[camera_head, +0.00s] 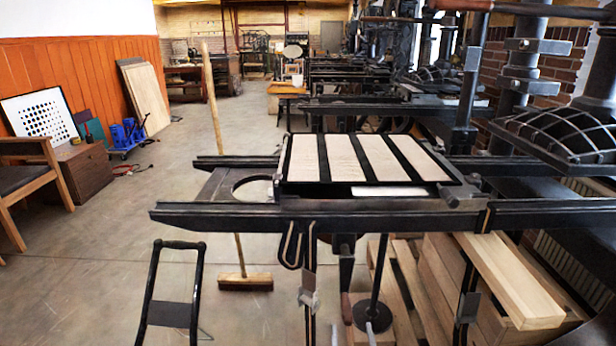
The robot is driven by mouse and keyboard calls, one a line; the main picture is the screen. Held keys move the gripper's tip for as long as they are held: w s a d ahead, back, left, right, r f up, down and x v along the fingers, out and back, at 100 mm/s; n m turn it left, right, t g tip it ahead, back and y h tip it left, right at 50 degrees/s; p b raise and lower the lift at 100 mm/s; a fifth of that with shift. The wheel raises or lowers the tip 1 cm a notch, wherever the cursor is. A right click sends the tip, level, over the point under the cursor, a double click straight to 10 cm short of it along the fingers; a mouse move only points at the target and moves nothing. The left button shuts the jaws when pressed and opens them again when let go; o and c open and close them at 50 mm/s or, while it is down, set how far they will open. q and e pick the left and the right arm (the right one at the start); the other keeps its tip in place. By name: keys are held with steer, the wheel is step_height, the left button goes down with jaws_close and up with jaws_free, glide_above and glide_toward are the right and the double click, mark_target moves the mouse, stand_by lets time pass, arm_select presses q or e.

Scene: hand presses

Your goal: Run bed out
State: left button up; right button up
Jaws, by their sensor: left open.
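The press bed (281,178) is a flat dark plate on two long black rails (250,215). Four pale strips (345,158) lie across its dark top. The bed is left of the ribbed platen (560,130), with a gap between them. A crank with a brown wooden grip (346,308) hangs below the rails. My right gripper is not in view.
A broom (243,281) stands upright, its handle passing behind the rails. Pale timber (510,280) and pallets sit under the press at the right. A chair (35,180) and cabinet (85,170) stand at the left. The floor (85,270) at the lower left is mostly clear.

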arm_select(q)
steer(key=s, duration=0.4)
steer(key=shift+s, duration=0.3)
steer(key=shift+r, duration=0.1)
steer(key=s+a+r+m+g+h, duration=0.25)
steer(key=a+r+m, duration=0.2)
steer(key=m, duration=0.55)
steer(key=s+a+r+m+g+h, duration=0.1)
steer(key=a+r+m+g+h, duration=0.25)
steer(key=m, duration=0.65)
steer(key=s+a+f+m+g+y+p, duration=0.1)
steer(key=s+a+f+m+g+y, duration=0.25)
steer(key=s+a+m, duration=0.65)
steer(key=s+a+f+m+g+y, duration=0.35)
steer(key=s+a+m, duration=0.35)
steer(key=s+a, duration=0.7)
step_height(320, 180, up, 29)
steer(key=s+d+h+p, duration=0.1)
steer(key=d+p, duration=0.2)
steer(key=p, duration=2.2)
steer(key=shift+s, duration=0.2)
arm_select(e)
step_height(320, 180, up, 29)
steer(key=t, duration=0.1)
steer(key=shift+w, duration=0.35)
